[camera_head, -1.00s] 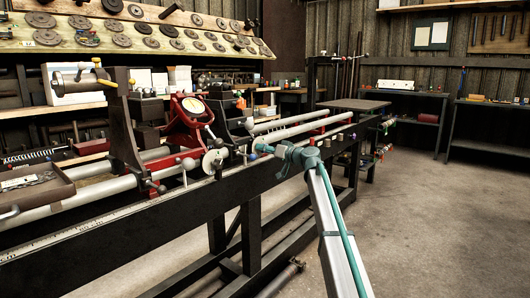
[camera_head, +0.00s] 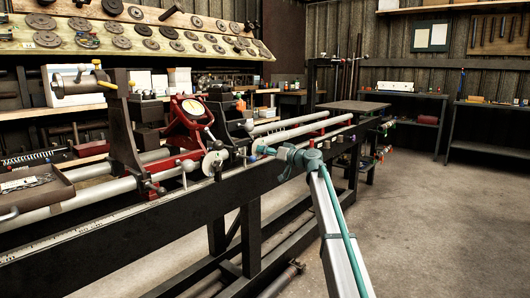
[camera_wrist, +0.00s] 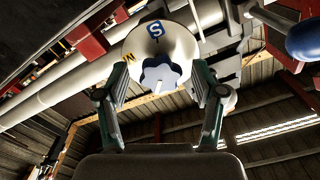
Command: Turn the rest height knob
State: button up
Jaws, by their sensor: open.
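The rest height knob (camera_wrist: 160,73) is a pale, lobed knob at the centre of a round white dial (camera_wrist: 165,47) with blue "S" and yellow "W" marks in the wrist view. In the head view, the white dial (camera_head: 214,164) sits on the front of the red lathe rest (camera_head: 187,125). My gripper (camera_wrist: 160,88) is open, one finger to each side of the knob in the wrist view, and it holds nothing. In the head view, my gripper (camera_head: 258,149) points left towards the dial, with a visible gap between.
A dark blue ball handle (camera_wrist: 304,40) shows at the upper right of the wrist view. Long lathe rails (camera_head: 310,133) run behind my gripper. The black lathe bed (camera_head: 150,222) lies below. Open concrete floor (camera_head: 440,220) is at the right.

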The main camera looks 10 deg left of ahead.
jog(key=v, duration=1.1)
